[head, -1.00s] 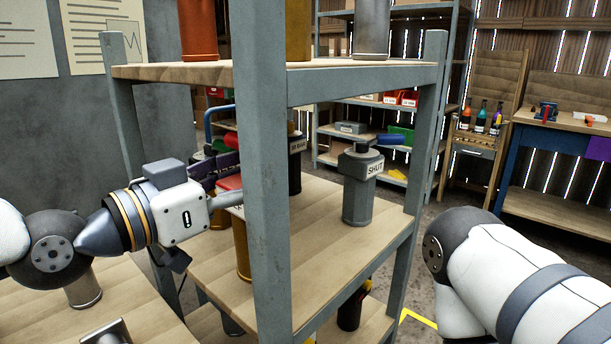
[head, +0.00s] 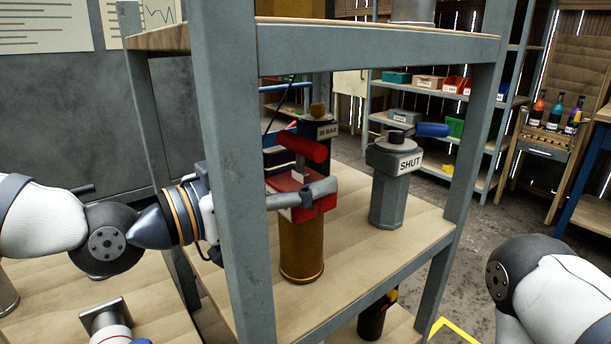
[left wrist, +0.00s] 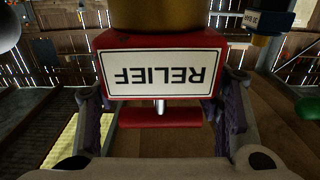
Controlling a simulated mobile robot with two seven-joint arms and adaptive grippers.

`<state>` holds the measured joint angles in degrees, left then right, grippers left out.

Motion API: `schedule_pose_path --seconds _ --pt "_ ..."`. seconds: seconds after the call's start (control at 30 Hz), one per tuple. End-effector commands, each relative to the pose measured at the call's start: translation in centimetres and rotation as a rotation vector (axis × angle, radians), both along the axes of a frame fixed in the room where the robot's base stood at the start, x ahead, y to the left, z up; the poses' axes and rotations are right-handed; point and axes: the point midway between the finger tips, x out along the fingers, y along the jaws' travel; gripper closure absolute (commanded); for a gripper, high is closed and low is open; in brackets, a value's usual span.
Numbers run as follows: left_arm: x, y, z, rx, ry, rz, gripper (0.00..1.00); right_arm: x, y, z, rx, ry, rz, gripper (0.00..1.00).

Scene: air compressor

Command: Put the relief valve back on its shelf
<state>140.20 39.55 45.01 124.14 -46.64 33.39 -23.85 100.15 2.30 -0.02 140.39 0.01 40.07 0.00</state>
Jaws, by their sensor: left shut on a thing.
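The relief valve (head: 302,248) has a brass body, a red head and a red lever. It is upright over the middle shelf (head: 370,275); I cannot tell whether its base touches the board. My left gripper (left wrist: 161,98) is shut on its red head, with purple-padded fingers on both sides. In the left wrist view the valve's RELIEF label (left wrist: 160,72) appears upside down. In the head view the front post (head: 240,180) hides part of the gripper. My right gripper is out of view.
A grey SHUT valve (head: 390,185) with a blue handle stands right of the relief valve. A dark 30 BAR part (head: 318,132) stands behind it. The upper shelf (head: 380,40) is overhead. Bare board lies at the shelf's front right.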

Motion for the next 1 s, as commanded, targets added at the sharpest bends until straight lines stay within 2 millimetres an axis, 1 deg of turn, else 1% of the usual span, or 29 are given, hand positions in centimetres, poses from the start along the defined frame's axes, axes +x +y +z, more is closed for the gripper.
schedule_pose_path --seconds 0.03,0.07,0.1,0.37,0.47,0.57,0.83,1.0 --pt "-0.2 0.0 0.4 0.002 -0.002 -0.001 1.00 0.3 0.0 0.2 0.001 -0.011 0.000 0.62" --pt "-0.2 0.0 0.2 0.004 0.002 -0.001 0.36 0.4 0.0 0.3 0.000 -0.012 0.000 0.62" --pt "-0.2 0.0 0.3 0.004 0.000 -0.001 0.32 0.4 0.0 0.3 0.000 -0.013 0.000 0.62" --pt "-0.2 0.0 0.4 0.003 -0.002 0.000 0.32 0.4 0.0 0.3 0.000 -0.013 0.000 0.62" --pt "-0.4 0.4 0.5 0.002 -0.002 0.001 0.32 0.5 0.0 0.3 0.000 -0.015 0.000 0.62" --pt "-1.2 1.6 0.6 0.002 -0.004 0.002 0.32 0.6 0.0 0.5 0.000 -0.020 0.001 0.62" --pt "-4.5 6.2 0.8 -0.003 -0.007 0.004 0.32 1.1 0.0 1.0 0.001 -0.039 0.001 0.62" --pt "-6.2 8.4 0.7 -0.002 -0.006 0.002 0.32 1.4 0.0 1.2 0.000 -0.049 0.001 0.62"
